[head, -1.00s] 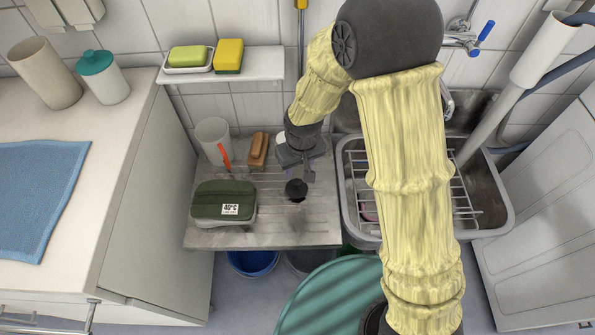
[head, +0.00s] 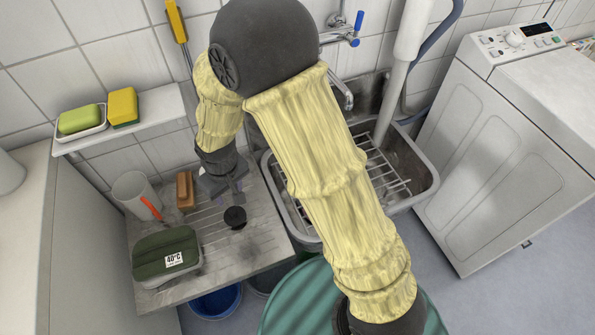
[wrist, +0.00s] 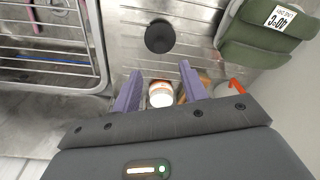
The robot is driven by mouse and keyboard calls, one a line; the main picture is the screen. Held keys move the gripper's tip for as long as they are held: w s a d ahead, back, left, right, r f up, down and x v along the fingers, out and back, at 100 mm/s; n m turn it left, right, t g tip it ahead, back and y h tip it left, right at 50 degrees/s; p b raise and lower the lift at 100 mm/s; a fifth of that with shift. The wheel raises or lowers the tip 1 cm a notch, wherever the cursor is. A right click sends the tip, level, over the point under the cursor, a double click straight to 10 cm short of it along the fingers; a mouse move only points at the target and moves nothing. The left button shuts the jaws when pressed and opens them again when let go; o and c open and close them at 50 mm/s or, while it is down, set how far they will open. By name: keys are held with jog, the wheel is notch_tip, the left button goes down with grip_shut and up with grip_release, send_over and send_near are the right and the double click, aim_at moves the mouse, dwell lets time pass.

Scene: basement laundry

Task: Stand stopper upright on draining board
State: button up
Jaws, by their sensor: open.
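The black round stopper (head: 235,217) is on the grooved draining board (head: 228,258), near its middle. In the wrist view the stopper (wrist: 159,37) shows as a dark disc beyond my fingertips; I cannot tell for sure whether it stands upright. My gripper (head: 238,192) is just behind the stopper in the head view. Its two purple fingers (wrist: 160,72) are apart, with nothing held between them. A white jar with an orange label (wrist: 161,94) shows between the fingers, farther back; my gripper hides it in the head view.
The sink with a wire rack (head: 425,190) is to the right.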

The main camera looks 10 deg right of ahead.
jog(key=s+d+r+m, duration=0.2)
jog(key=d+r, duration=0.1)
jog(key=d, duration=0.5)
jog(key=s+d+r+m+t, duration=0.1)
jog(key=d+r, duration=0.3)
jog(key=d, duration=0.4)
jog(key=s+d+r+m, duration=0.3)
jog(key=d+m, duration=0.1)
jog(key=d, duration=0.5)
jog(key=shift+r+h, duration=0.35)
jog(key=shift+h, duration=0.05)
